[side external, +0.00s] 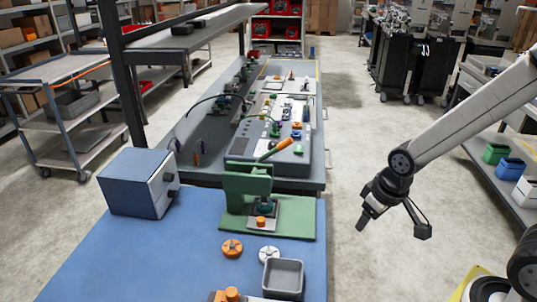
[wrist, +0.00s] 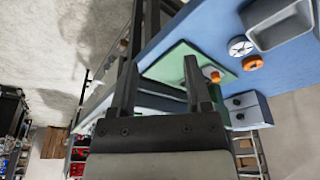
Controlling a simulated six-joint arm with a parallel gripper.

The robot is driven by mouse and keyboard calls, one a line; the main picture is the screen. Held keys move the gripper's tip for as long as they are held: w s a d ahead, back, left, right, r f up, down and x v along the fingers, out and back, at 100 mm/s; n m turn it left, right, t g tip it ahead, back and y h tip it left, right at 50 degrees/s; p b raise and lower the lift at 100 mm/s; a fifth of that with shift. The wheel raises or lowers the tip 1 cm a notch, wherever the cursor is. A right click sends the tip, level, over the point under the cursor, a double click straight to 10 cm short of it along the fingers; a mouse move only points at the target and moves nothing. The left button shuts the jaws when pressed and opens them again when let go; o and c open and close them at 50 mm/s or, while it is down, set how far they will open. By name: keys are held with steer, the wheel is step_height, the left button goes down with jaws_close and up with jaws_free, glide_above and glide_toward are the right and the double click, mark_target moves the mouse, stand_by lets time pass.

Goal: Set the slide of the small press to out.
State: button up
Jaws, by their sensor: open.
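The small press (side external: 247,183) is green, with an orange-tipped lever (side external: 275,150), and stands on a green base plate on the blue table. Its slide (side external: 270,214) is a grey plate below the ram, with an orange knob (side external: 261,222) at its front side. How far the slide sits in or out is hard to tell. My gripper (side external: 362,224) is in the air to the right of the press, beyond the table edge, open and empty. In the wrist view, the fingers (wrist: 161,72) are apart, with the green base (wrist: 170,66) and orange knob (wrist: 215,76) beyond them.
A blue-grey box (side external: 136,184) stands left of the press. In front are an orange disc (side external: 232,248), a white wheel (side external: 269,254) and a grey tray (side external: 283,278). A grey bench (side external: 210,171) is behind. Open floor lies under my gripper.

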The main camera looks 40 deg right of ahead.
steer(key=shift+c, duration=1)
steer(key=m+t+h, duration=0.2)
steer(key=m, duration=0.2)
glide_toward(261, 219)
steer(key=shift+x, duration=0.75)
steer(key=shift+w+d, duration=0.1)
steer(key=shift+w, duration=0.05)
steer(key=shift+x, duration=3.85)
jaws_close()
